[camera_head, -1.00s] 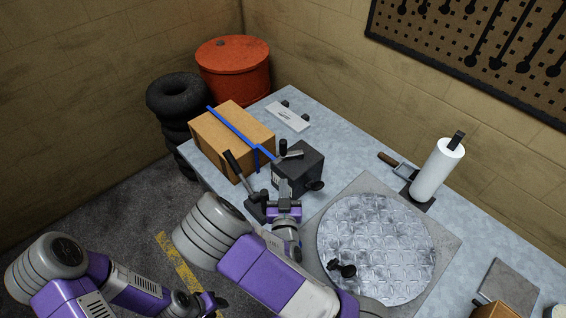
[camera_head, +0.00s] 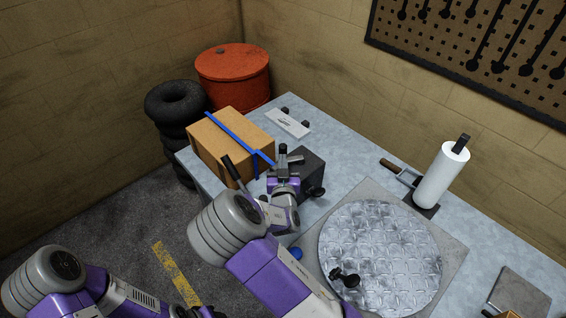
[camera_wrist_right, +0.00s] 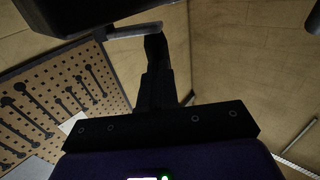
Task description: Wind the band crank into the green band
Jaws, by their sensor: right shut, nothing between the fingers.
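A dark box-shaped unit (camera_head: 311,168) stands on the bench beside the strapped carton, with a black knob on its right side. The crank on its top is largely hidden behind my right gripper. My right gripper (camera_head: 284,154) is shut and empty at the unit's upper left; I cannot tell whether it touches the crank. In the right wrist view the dark shut fingers (camera_wrist_right: 156,65) point up towards a grey bar (camera_wrist_right: 135,32) and dark blocks at the top edge. No green band shows in either view. My left gripper (camera_head: 203,313) is cut off at the bottom edge, its jaws unclear.
A carton (camera_head: 215,150) with a blue strap and a black lever (camera_head: 230,169) stand left of the unit. A white plate (camera_head: 288,122) lies behind. A round metal turntable (camera_head: 380,255), a paper roll (camera_head: 441,175) and a blue ball (camera_head: 296,253) are to the right and front.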

